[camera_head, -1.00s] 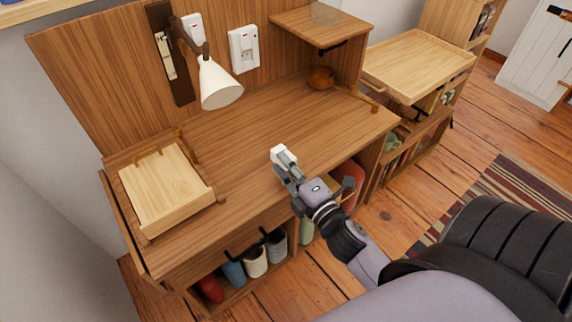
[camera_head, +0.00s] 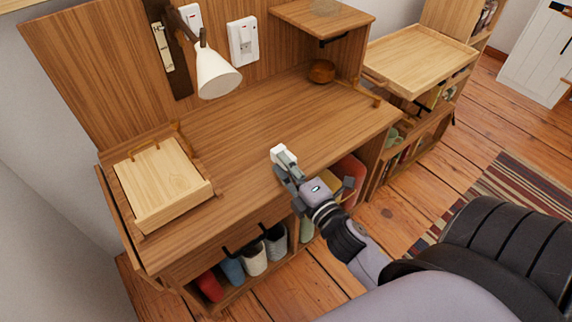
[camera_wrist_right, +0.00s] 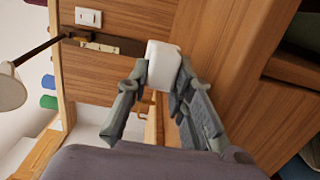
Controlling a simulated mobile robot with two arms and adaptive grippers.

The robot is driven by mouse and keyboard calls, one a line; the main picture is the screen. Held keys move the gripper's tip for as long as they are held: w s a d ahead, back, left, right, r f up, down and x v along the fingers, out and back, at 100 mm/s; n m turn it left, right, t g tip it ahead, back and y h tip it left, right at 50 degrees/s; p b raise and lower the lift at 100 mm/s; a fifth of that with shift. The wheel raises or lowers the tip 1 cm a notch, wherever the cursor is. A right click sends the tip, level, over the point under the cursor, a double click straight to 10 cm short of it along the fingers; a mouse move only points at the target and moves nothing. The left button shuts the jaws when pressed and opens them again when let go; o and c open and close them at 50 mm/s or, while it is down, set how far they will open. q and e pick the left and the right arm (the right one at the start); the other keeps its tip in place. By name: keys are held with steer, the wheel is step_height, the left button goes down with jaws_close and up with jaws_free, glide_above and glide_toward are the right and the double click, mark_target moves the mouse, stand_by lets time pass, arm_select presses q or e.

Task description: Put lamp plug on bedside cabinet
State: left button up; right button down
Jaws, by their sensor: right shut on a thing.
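The white lamp plug (camera_head: 284,155) is held in the fingertips of my right gripper (camera_head: 285,167), which is shut on it. The plug also shows in the right wrist view (camera_wrist_right: 163,65) between the two fingers (camera_wrist_right: 158,90). In the head view the gripper and plug are over the front part of the wooden cabinet top (camera_head: 262,130); I cannot tell whether the plug touches it. The white-shaded lamp (camera_head: 215,75) hangs from a dark wall bracket above the cabinet. My left gripper is not in view.
A pale wooden tray box (camera_head: 165,180) sits at the cabinet's left end. A brown bowl (camera_head: 321,71) stands at the back right under a raised shelf (camera_head: 322,22). White wall sockets (camera_head: 243,40) are on the back panel. Cups (camera_head: 254,259) stand below. The middle of the top is clear.

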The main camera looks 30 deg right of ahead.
steer(key=c, duration=1.3)
jaws_free()
steer(key=shift+s+f, duration=0.1)
steer(key=shift+s, duration=0.45)
steer(key=s, duration=1.1)
steer(key=shift+a, duration=0.1)
